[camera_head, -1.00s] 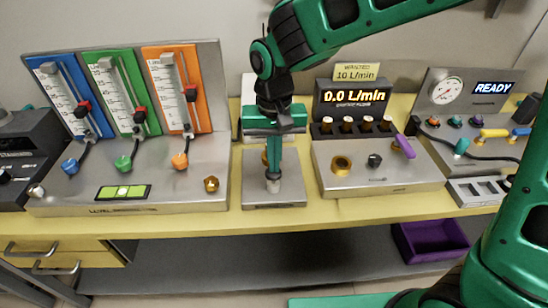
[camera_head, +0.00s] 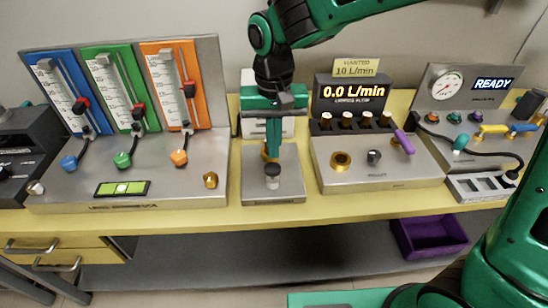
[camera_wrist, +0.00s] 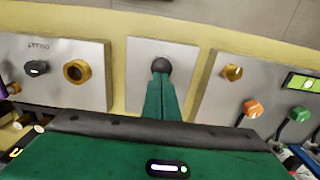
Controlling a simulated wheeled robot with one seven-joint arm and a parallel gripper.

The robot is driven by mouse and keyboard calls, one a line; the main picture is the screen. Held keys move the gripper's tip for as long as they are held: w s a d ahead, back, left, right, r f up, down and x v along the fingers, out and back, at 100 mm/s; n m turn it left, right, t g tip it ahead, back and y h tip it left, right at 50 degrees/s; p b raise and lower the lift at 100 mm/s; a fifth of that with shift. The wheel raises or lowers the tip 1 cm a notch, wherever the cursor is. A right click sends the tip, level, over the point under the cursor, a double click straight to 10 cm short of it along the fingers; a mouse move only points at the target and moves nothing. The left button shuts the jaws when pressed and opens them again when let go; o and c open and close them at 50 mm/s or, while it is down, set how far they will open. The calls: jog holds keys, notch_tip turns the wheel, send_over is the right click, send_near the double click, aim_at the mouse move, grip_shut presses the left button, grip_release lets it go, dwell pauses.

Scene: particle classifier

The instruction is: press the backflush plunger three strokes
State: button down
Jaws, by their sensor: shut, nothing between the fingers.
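The backflush plunger (camera_head: 272,170) is a black round knob on a short silver stem, standing upright on a small steel plate (camera_head: 258,192) in the middle of the bench. Its black knob also shows in the wrist view (camera_wrist: 161,65), just beyond my fingertips. My gripper (camera_head: 273,156) is shut and empty, fingers pointing down, with the tips just above or behind the knob. I cannot tell whether they touch it. A brass fitting behind the fingers is partly hidden.
The panel with blue, green and orange flow tubes (camera_head: 122,88) stands left. The calibrator with the "0.0 L/min" display (camera_head: 353,93) stands right, a purple lever (camera_head: 404,142) on it. Farther right is a gauge unit reading "READY" (camera_head: 492,84). A purple bin (camera_head: 430,238) sits below the bench.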

aim_at(273, 167)
notch_tip(273, 167, up, 8)
jog(key=shift+r, duration=0.15)
dwell(1.1)
notch_tip(273, 167, up, 2)
jog(key=shift+s+a+r, duration=0.1)
jog(key=shift+s+r, duration=0.05)
jog(key=shift+r, duration=0.1)
notch_tip(273, 167, down, 14)
jog(key=shift+f, duration=0.1)
dwell(0.6)
